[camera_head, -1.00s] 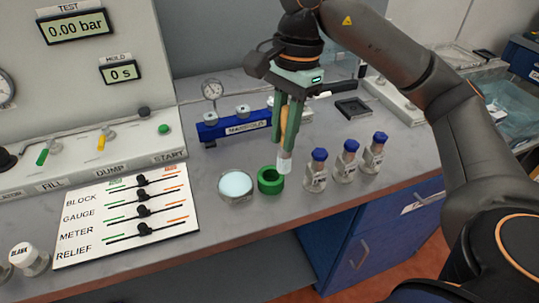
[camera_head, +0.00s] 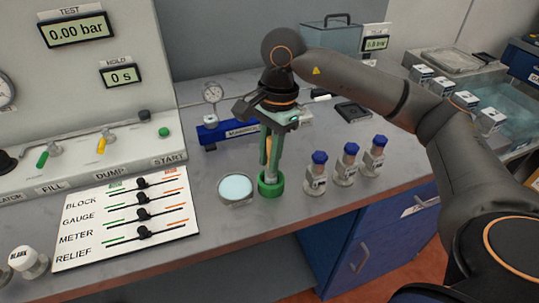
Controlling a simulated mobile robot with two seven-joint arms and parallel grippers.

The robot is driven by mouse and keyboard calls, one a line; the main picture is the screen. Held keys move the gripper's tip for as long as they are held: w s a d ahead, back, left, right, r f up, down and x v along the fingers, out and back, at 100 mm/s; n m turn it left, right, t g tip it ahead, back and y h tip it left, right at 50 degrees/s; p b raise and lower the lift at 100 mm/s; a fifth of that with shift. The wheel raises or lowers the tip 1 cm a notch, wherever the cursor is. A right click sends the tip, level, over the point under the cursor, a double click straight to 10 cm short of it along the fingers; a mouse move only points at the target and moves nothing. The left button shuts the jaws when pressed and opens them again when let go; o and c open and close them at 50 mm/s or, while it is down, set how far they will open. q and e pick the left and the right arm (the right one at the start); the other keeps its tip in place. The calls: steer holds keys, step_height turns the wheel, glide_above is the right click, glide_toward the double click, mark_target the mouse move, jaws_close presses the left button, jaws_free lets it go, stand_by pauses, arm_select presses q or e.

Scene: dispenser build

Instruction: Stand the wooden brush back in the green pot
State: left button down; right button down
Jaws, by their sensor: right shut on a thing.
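The green pot (camera_head: 271,190) is a short round ring on the grey bench, right of a dish of pale blue stuff. My right gripper (camera_head: 271,160) points down right above the pot, its green fingers shut on the wooden brush (camera_head: 269,145). My left gripper is not in view.
The pale blue dish (camera_head: 235,188) stands close left of the pot. Several blue-capped bottles (camera_head: 318,172) stand to the right. The blue manifold block (camera_head: 215,132) is behind, and a white valve board (camera_head: 125,215) lies left. The bench's front edge is near.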

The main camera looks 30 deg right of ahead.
steer(key=shift+f, duration=0.25)
steer(key=c, duration=0.8)
jaws_free()
steer(key=shift+r, duration=0.1)
steer(key=shift+o, duration=0.2)
steer(key=shift+r, duration=0.1)
steer(key=shift+r, duration=0.3)
steer(key=r, duration=0.3)
steer(key=d+r+p, duration=0.1)
steer(key=r, duration=0.6)
steer(key=shift+w+d, duration=0.15)
steer(key=shift+d, duration=0.05)
steer(key=shift+d+r+p, duration=0.15)
steer(key=shift+r+p, duration=0.3)
steer(key=shift+r, duration=0.3)
